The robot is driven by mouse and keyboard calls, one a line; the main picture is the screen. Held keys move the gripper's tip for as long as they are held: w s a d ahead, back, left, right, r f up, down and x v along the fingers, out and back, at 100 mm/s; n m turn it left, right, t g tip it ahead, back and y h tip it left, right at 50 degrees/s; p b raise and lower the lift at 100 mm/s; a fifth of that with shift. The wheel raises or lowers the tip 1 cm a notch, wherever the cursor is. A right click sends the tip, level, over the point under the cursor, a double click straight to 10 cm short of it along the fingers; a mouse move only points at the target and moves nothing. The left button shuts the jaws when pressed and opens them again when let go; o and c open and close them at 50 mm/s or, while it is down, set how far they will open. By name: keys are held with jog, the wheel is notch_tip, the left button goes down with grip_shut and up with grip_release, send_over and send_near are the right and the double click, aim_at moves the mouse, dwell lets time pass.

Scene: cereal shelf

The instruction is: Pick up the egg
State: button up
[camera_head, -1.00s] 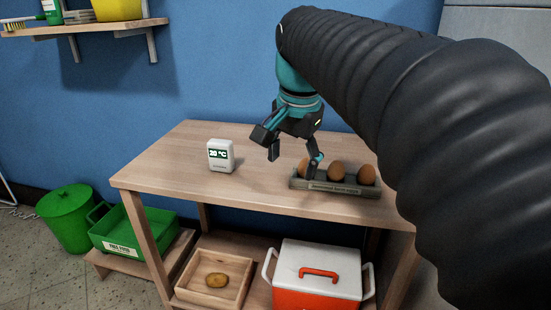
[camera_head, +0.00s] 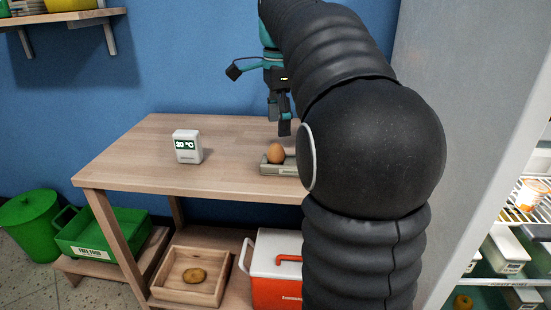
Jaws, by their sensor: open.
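One brown egg (camera_head: 276,153) shows at the left end of the grey egg holder (camera_head: 272,169) on the wooden table. My arm hides the rest of the holder and whatever sits in it. My gripper (camera_head: 258,100) is open and above the back of the table, higher than the egg and apart from it. One finger points down behind the egg and the other reaches out to the left. I see nothing between the fingers.
A white thermometer (camera_head: 187,146) reading 20 °C stands on the table (camera_head: 130,165), left of the egg holder. Below are a wooden box (camera_head: 165,287) with a potato and a red-white cooler (camera_head: 265,258). An open fridge (camera_head: 515,235) stands at right. The table's left part is clear.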

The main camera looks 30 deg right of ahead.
aim_at(276, 147)
jog(key=shift+w+a+f+b, duration=0.1)
jog(key=shift+w+f+b, duration=0.1)
jog(key=shift+f, duration=1)
jog(key=shift+w+f+b, duration=0.1)
jog(key=shift+f+b, duration=0.1)
jog(key=shift+f, duration=1)
jog(key=shift+w+a+f+b, duration=0.1)
jog(key=shift+f+b, duration=0.1)
jog(key=shift+f, duration=1)
jog(key=c, duration=1.2)
